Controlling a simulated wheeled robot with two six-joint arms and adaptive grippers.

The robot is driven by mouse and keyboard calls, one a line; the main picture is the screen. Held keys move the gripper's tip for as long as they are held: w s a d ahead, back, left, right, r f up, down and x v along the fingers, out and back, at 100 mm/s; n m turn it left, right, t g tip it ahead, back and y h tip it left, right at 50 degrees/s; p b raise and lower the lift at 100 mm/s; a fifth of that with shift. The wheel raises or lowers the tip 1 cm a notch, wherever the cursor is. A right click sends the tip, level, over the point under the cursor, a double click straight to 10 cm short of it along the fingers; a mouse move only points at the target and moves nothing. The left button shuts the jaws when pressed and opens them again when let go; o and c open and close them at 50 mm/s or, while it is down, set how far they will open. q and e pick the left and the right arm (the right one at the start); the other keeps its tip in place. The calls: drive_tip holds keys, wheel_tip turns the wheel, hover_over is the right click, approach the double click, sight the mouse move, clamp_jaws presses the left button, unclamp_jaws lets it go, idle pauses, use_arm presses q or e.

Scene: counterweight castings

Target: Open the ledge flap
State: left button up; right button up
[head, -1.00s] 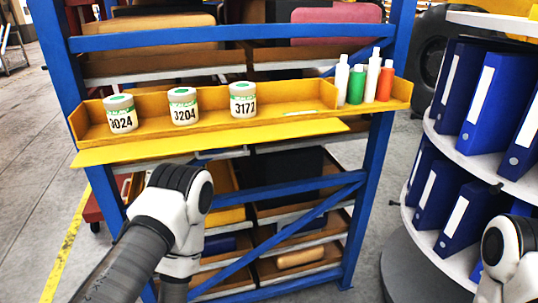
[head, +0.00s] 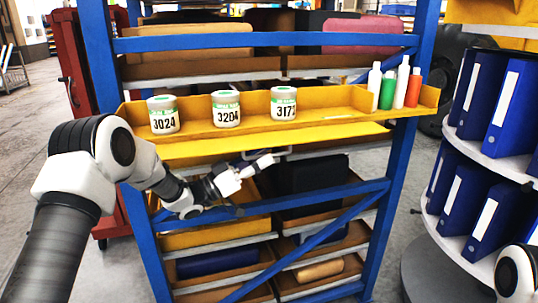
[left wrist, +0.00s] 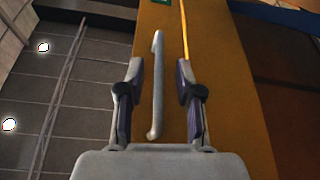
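The ledge flap (head: 225,147) is a long yellow panel along the front of the yellow ledge, below its front lip. A grey bar handle (left wrist: 157,85) shows on the flap's orange-yellow face in the left wrist view. My left gripper (head: 264,160) is at the flap's lower front, near the handle. In the left wrist view its two fingers are apart, one on each side of the handle, with gaps visible on both sides. Of my right arm only a white and black part shows at the lower right; its gripper is out of view.
On the ledge (head: 330,103) stand the jars 3024 (head: 163,115), 3204 (head: 226,109) and 3177 (head: 284,104). Several bottles (head: 387,88) stand at its right end. Blue binders (head: 495,105) fill a round shelf at right.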

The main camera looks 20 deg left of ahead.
use_arm(q)
drive_tip(key=shift+w+d+r, duration=0.35)
drive_tip(key=shift+d+r, duration=0.05)
drive_tip(key=shift+d, duration=0.05)
drive_tip(key=shift+w+d+r, duration=0.1)
drive_tip(key=shift+w+d, duration=0.1)
drive_tip(key=shift+d, duration=0.15)
drive_tip(key=shift+w+d, duration=0.25)
drive_tip(key=shift+d, duration=0.05)
drive_tip(key=shift+s+a, duration=0.1)
drive_tip(key=shift+a, duration=0.05)
clamp_jaws()
drive_tip(key=shift+s+r+n+t+y+p, duration=0.1)
drive_tip(key=shift+r+n+t+y+p, duration=0.3)
drive_tip(key=shift+n+p, duration=0.5)
drive_tip(key=shift+r+n, duration=0.25)
drive_tip(key=shift+n, duration=0.35)
drive_tip(key=shift+s+d, duration=0.15)
drive_tip(key=shift+d, duration=0.05)
unclamp_jaws()
drive_tip(key=shift+f, duration=0.15)
